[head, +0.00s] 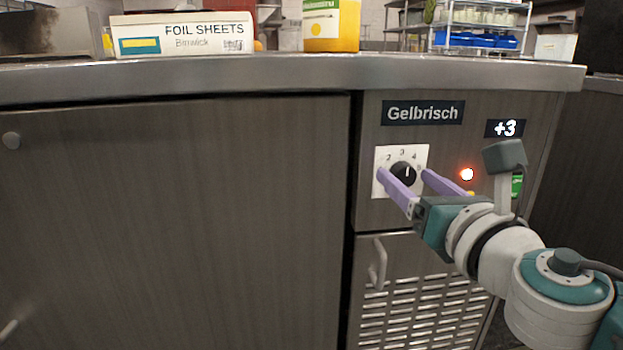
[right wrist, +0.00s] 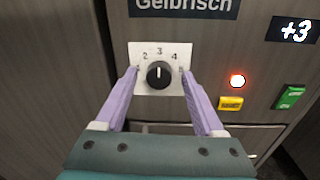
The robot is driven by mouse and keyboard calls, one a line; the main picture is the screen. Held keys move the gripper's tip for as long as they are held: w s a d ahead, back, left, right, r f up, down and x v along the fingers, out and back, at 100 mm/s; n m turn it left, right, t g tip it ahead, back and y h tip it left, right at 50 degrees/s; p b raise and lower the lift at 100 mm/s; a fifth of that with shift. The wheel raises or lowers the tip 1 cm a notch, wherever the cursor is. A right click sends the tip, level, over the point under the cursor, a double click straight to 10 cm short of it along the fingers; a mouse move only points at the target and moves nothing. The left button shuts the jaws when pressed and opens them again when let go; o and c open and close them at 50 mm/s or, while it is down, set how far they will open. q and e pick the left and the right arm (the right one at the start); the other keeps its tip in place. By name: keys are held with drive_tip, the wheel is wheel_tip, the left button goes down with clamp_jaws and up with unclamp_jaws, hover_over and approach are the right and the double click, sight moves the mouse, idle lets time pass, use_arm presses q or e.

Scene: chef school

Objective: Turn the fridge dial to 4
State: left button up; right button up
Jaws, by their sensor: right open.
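The fridge dial (head: 404,173) is a black knob with a white mark, set on a white plate (right wrist: 141,51) with the numbers 2, 3 and 4 readable. In the right wrist view the dial (right wrist: 160,75) has its mark pointing up, about at 3. My right gripper (head: 404,176) is open in front of the plate. In the right wrist view its purple fingers (right wrist: 158,74) stand on either side of the knob with a gap on each side. They hide the plate's lower side numbers. My left gripper is not in view.
A display (head: 505,128) reads +3, with a glowing red light (head: 467,174) below it. Yellow (right wrist: 230,103) and green (right wrist: 291,97) switches sit right of the dial. Below are a handle (head: 378,262) and a vent grille (head: 420,305). A steel counter (head: 300,75) overhangs above.

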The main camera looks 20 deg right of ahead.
drive_tip(key=shift+w, duration=0.1)
clamp_jaws()
idle(0.6)
